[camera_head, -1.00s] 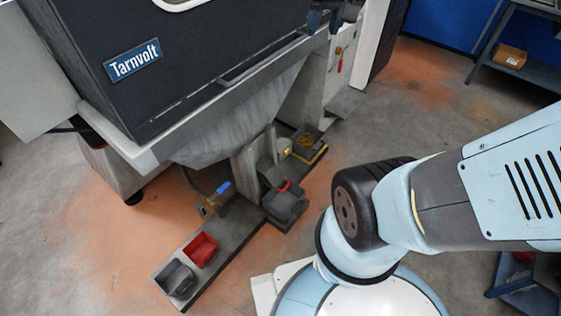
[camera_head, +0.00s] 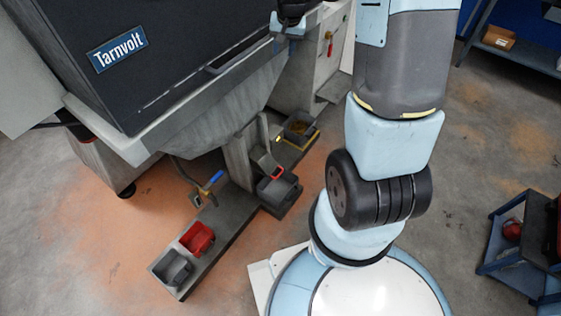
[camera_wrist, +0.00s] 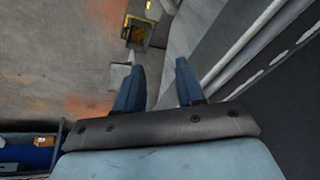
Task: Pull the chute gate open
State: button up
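The chute (camera_head: 238,160) is a grey spout under the machine's hopper in the head view. Beside it is a grey bin (camera_head: 280,196) with a red handle-like bar (camera_head: 278,172); I cannot tell which part is the gate. A blue-handled lever (camera_head: 212,181) stands left of the chute. In the wrist view my gripper (camera_wrist: 158,82) is open, its two dark blue fingers apart with nothing between them. It is above the floor beside the machine, and no chute gate shows clearly between the fingers.
The Tarnvolt machine (camera_head: 165,50) fills the upper left. A red bin (camera_head: 197,238) and a grey bin (camera_head: 172,268) stand on a low plinth. A yellow-edged tray (camera_head: 299,130) stands farther back and shows in the wrist view (camera_wrist: 136,34). A cart (camera_head: 520,245) stands right.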

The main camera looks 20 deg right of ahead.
jog(key=w+f+m, duration=0.1)
jog(key=w+f, duration=0.3)
jog(key=f, duration=0.8)
jog(key=m+g+y, duration=0.1)
jog(key=m+g, duration=0.1)
jog(key=m, duration=0.3)
send_near(281, 172)
jog(key=f, duration=0.5)
jog(key=w+a+f, duration=0.1)
jog(key=f, duration=0.1)
jog(key=shift+f, duration=0.4)
jog(key=shift+c, duration=0.4)
jog(key=shift+s, duration=0.1)
grip_shut()
